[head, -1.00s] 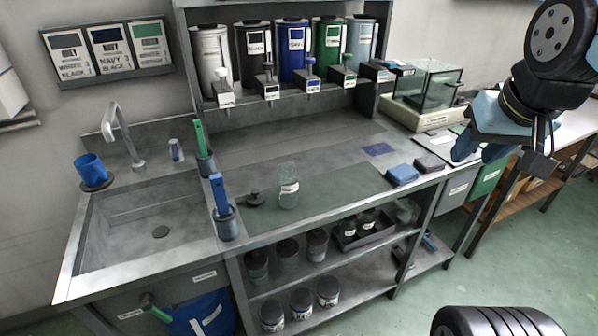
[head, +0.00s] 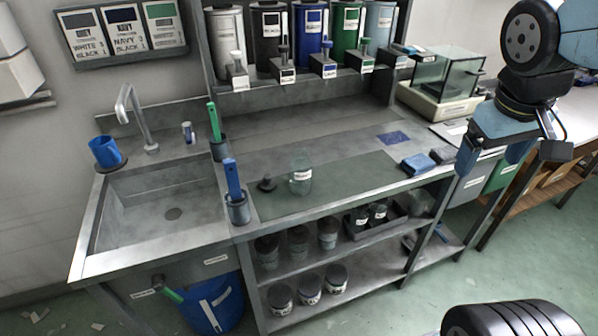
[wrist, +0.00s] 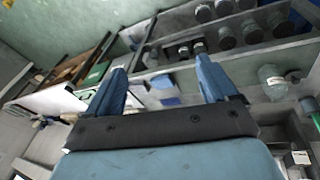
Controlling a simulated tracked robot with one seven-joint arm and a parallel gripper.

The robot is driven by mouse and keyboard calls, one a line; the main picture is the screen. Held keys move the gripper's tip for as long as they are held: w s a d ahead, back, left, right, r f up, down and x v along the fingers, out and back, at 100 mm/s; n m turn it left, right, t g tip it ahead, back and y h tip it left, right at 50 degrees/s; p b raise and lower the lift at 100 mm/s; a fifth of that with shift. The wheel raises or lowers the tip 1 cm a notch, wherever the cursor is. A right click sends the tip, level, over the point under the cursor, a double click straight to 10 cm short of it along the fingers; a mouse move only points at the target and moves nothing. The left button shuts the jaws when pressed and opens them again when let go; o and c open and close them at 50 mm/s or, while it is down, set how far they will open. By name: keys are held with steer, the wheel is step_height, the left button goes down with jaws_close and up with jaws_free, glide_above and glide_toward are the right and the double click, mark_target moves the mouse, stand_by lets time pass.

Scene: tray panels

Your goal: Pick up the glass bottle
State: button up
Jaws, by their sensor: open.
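The glass bottle (head: 301,176) is clear with a white label and stands upright on the green mat (head: 340,180) on the bench. A dark stopper or lid (head: 267,184) sits just left of it. In the wrist view the bottle (wrist: 272,82) is at the right, outside the fingers. My gripper (head: 490,162) is open and empty, up at the right of the head view, well apart from the bottle. Its two blue fingers (wrist: 160,80) are spread in the wrist view.
A blue-handled brush in a holder (head: 236,205) stands left of the bottle, beside the sink (head: 165,200). Folded cloths (head: 418,164) and a glass-sided balance (head: 445,80) are to the right. Dispensers (head: 310,40) line the back. The mat's right part is clear.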

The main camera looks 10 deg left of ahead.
steer(key=shift+o, duration=0.4)
steer(key=w+a+f+n+g+h, duration=0.1)
steer(key=w+a+f+n+h, duration=0.3)
steer(key=n, duration=0.4)
step_height(320, 180, down, 2)
steer(key=shift+w+a+f+h, duration=0.15)
steer(key=shift+w+a+h, duration=0.1)
steer(key=shift+a+h, duration=0.55)
steer(key=n+t+y, duration=0.3)
steer(key=n+t, duration=1.3)
steer(key=n, duration=0.6)
glide_toward(296, 173)
steer(key=x, duration=0.7)
steer(key=shift+w+d+f, duration=0.2)
steer(key=shift+d, duration=0.2)
steer(key=shift+a+x, duration=0.2)
steer(key=shift+x, duration=1.1)
steer(key=shift+a+x, duration=0.2)
steer(key=shift+x, duration=1.1)
steer(key=shift+r, duration=0.15)
steer(key=c, duration=1.2)
